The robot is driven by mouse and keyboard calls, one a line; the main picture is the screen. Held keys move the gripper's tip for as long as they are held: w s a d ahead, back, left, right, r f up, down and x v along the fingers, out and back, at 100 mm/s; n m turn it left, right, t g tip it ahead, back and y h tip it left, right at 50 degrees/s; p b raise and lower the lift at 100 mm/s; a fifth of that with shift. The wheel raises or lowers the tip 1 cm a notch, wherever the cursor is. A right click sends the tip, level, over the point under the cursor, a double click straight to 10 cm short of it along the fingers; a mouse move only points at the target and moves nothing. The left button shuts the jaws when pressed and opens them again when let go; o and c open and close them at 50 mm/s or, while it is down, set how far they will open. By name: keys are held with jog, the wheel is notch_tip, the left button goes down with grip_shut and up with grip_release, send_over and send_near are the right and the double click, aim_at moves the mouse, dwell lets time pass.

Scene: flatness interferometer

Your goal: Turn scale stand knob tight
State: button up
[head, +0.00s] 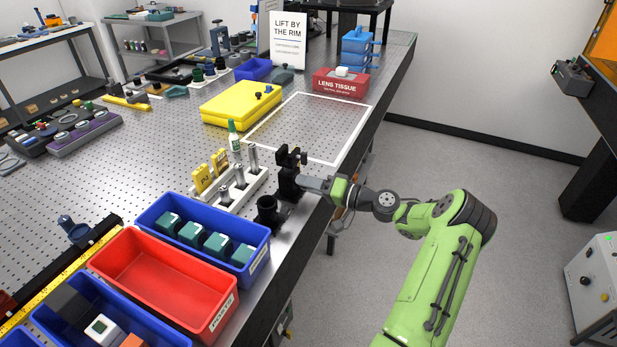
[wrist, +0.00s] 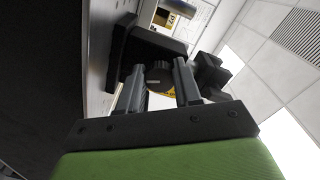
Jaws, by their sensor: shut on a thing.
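The black scale stand (head: 287,186) stands upright near the right edge of the perforated table. My gripper (head: 305,183) reaches it level from the right. In the wrist view, the dark round knob (wrist: 159,76) sits between the two grey fingers of my gripper (wrist: 159,84), and the fingers are shut on it. A pale mark shows on the knob's face. In the head view the knob is too small and covered to make out.
A black cup-like holder (head: 269,213) stands just in front of the stand. A white rack with metal posts (head: 240,190) is to its left. A blue bin (head: 255,270) and a red bin (head: 150,275) stand nearer. The white-outlined area (head: 310,130) behind is clear.

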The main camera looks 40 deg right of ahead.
jog(key=shift+m+p, duration=1.1)
jog(key=shift+m, duration=0.8)
jog(key=o, duration=1)
jog(key=shift+o, duration=0.2)
jog(key=shift+d, duration=0.1)
jog(key=v, duration=1.5)
jog(key=shift+s+p, duration=0.3)
jog(key=shift+s, duration=0.05)
jog(key=shift+d, duration=0.15)
